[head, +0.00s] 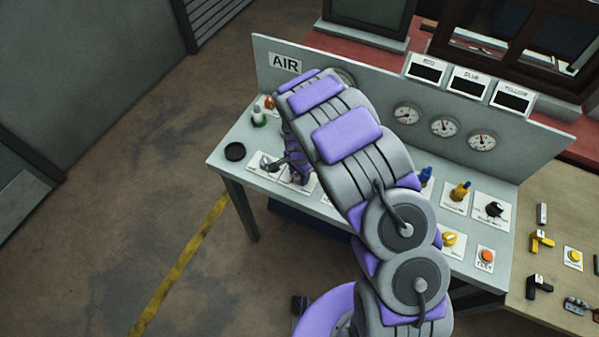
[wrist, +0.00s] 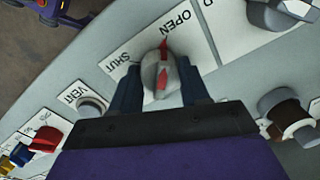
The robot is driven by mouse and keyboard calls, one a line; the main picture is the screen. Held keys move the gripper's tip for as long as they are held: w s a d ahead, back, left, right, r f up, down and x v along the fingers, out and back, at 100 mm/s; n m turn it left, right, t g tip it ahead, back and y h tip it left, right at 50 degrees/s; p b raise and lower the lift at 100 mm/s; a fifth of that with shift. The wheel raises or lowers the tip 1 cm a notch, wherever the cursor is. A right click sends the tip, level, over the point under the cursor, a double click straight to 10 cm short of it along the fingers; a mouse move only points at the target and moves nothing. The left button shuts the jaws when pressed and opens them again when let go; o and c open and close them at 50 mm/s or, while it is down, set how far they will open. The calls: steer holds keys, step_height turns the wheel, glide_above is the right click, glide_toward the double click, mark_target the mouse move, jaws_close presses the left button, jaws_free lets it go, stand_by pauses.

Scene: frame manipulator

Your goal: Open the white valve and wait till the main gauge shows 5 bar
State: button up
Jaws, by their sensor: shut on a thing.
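In the wrist view, my gripper (wrist: 160,88) is shut on a pale grey-white valve knob (wrist: 150,76), with a dark finger on each side. The knob has red marks, and its upper red tip lies close to the word OPEN on the white plate (wrist: 135,42); SHUT is printed at the plate's lower left. In the head view, my arm reaches down to the left part of the panel table and largely hides the gripper and valve. A larger gauge (head: 346,75) right of the AIR sign is mostly hidden by my arm, and its reading cannot be seen.
Three smaller gauges (head: 444,127) sit on the back panel under dark displays. Blue, yellow and black controls (head: 460,191) stand on the right of the table (head: 228,166). In the wrist view, a VENT knob (wrist: 92,106) and a brown-banded knob (wrist: 290,112) flank my gripper.

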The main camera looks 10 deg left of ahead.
steer(key=shift+m, duration=0.5)
steer(key=o, duration=1.1)
steer(key=shift+a, duration=0.2)
steer(key=shift+c, duration=0.2)
steer(key=shift+d, duration=0.1)
steer(key=shift+r, duration=0.3)
step_height(320, 180, up, 17)
steer(key=shift+s+f+p, duration=0.2)
steer(key=shift+p, duration=0.1)
steer(key=shift+d, duration=0.1)
